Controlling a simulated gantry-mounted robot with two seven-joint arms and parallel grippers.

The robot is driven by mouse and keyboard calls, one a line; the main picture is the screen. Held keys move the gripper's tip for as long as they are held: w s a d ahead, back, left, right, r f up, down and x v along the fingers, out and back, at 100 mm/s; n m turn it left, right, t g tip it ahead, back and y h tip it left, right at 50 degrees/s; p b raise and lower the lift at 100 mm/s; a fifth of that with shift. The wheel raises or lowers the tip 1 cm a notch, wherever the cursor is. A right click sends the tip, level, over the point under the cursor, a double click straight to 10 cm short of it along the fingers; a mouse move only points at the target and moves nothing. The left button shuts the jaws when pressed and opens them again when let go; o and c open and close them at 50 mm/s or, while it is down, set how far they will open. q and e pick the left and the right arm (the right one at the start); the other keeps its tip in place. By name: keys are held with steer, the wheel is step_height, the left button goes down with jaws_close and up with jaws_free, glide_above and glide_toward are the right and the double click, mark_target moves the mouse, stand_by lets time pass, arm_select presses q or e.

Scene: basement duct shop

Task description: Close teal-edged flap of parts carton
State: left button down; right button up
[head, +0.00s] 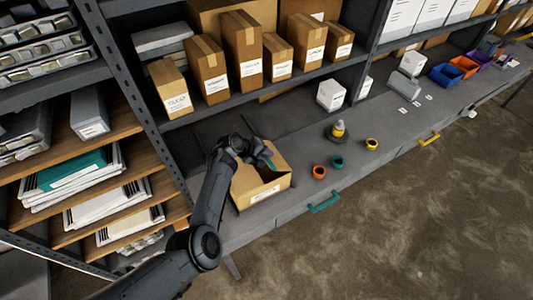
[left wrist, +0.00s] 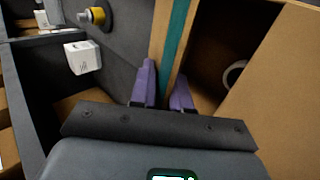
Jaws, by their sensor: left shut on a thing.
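The parts carton (head: 263,193) is a tan cardboard box on the grey bench shelf in the head view, open at the top with a dark inside. Its flap (left wrist: 160,45) with a teal edge strip (left wrist: 175,40) stands up in the left wrist view. My left gripper (head: 266,158) is over the carton's back side. In the left wrist view its purple fingers (left wrist: 165,88) are on either side of the flap, shut on it. A pale round thing (left wrist: 235,73) shows inside the carton, partly hidden. My right gripper is in neither view.
Orange (head: 319,171), teal (head: 337,162) and yellow (head: 372,144) rings lie right of the carton, near a yellow-topped grey piece (head: 338,130). A teal handle (head: 324,202) juts from the bench front. Closed cartons (head: 240,48) line the shelf above.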

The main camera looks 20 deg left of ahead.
arm_select(q)
steer(key=shift+s+a+f, duration=0.2)
steer(key=shift+s+f, duration=0.2)
steer(key=shift+f, duration=0.35)
steer(key=c, duration=1.4)
jaws_free()
steer(key=shift+c, duration=0.2)
steer(key=shift+o, duration=0.7)
steer(key=shift+s, duration=0.1)
steer(key=shift+d+r, duration=0.1)
steer(key=shift+r, duration=0.05)
